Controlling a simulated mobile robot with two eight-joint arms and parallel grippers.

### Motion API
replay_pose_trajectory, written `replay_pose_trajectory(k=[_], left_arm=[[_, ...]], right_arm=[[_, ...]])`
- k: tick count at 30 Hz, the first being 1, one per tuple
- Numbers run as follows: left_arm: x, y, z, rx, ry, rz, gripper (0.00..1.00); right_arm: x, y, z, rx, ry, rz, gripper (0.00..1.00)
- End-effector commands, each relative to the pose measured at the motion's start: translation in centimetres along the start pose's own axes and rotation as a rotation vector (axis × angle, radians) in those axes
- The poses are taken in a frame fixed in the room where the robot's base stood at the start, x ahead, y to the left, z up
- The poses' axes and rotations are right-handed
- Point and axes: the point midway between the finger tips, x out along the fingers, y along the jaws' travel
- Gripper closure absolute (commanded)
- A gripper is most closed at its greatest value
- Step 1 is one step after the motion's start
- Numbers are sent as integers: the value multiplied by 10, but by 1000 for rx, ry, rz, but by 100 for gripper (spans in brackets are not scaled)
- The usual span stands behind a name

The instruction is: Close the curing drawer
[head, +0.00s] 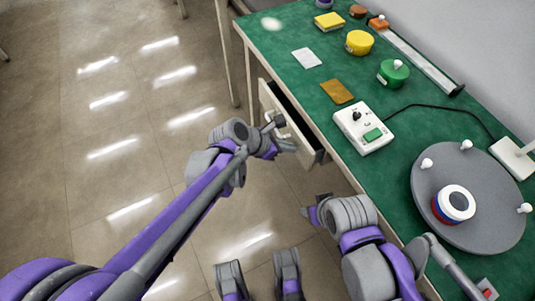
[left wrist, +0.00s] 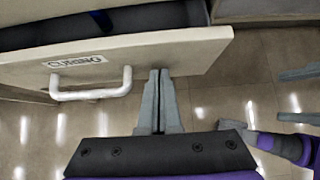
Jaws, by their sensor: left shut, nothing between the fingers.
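The curing drawer (head: 304,146) sticks out from under the green bench, partly open, with a dark gap showing behind its pale front. In the left wrist view its front (left wrist: 180,50) carries a "CURING" label and a white bar handle (left wrist: 92,92). My left gripper (head: 288,146) is shut and empty at the drawer front. In the left wrist view its closed fingertips (left wrist: 158,75) are beside the handle, over the front panel; I cannot tell whether they touch it. My right gripper (head: 310,213) is low beside the bench, its fingers unclear.
On the green bench (head: 300,85) are a white control box (head: 364,128), a grey turntable (head: 482,230) with a ringed roll, a green canister (head: 393,72), a yellow canister (head: 359,42) and flat cards. Tiled floor left of the bench is clear.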

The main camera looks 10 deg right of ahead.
Motion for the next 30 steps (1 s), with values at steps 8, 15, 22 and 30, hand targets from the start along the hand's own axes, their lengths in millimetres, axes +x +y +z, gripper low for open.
replay_pose_trajectory(k=[8, 15, 22, 30], left_arm=[[27, 0, 28, 2, -1, -1, 100], [35, 0, 35, 0, -1, 0, 100], [35, 0, 36, 0, -4, 1, 100], [32, 2, 34, 0, -6, 2, 100]], right_arm=[[-3, 0, -1, 0, 1, 0, 42], [-4, 0, -1, 0, 1, 0, 42], [-4, 0, -1, 0, 1, 0, 42], [-5, 0, -1, 0, 2, 0, 42]])
